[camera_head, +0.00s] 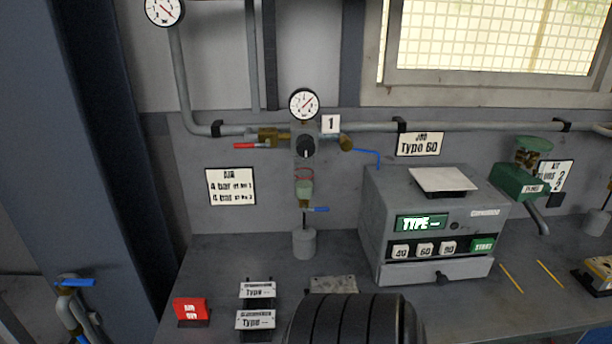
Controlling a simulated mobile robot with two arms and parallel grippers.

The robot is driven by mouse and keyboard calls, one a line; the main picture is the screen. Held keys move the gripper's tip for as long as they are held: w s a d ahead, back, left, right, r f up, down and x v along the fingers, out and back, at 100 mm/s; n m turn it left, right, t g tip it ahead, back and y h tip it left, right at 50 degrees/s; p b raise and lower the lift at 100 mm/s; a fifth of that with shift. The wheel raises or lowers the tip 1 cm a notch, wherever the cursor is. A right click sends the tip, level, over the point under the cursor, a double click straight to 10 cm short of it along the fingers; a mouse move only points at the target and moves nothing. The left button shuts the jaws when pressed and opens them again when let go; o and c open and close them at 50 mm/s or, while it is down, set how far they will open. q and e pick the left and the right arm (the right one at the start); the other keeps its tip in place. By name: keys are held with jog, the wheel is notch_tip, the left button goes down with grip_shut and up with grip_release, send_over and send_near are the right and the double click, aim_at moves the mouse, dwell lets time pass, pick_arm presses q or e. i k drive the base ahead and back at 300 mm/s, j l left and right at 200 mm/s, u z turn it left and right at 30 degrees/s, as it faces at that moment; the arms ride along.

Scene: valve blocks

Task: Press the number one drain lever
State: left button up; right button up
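A sign marked 1 (331,124) is on the wall beside a round pressure gauge (304,104). Below the gauge are a black knob (306,146) and a greenish bowl (304,190). A small blue lever (319,209) sticks out to the right at the bottom of this unit, above a grey cup (304,244) on the bench. Neither of my grippers is in view, and nothing touches the blue lever.
A red lever (252,145) and a bent blue lever (366,152) flank the unit above. A grey machine (432,222) reading TYPE stands right of the cup. A red block (191,310) and small signs (256,319) stand front left. A black ribbed shape fills the bottom centre.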

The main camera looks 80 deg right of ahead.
aim_at(316, 209)
jog(key=z, duration=0.45)
jog(key=k+z, duration=0.1)
jog(key=z, duration=0.4)
jog(key=j+z, duration=0.1)
jog(key=z, duration=0.35)
jog(key=k+z, duration=0.1)
jog(key=z, duration=0.85)
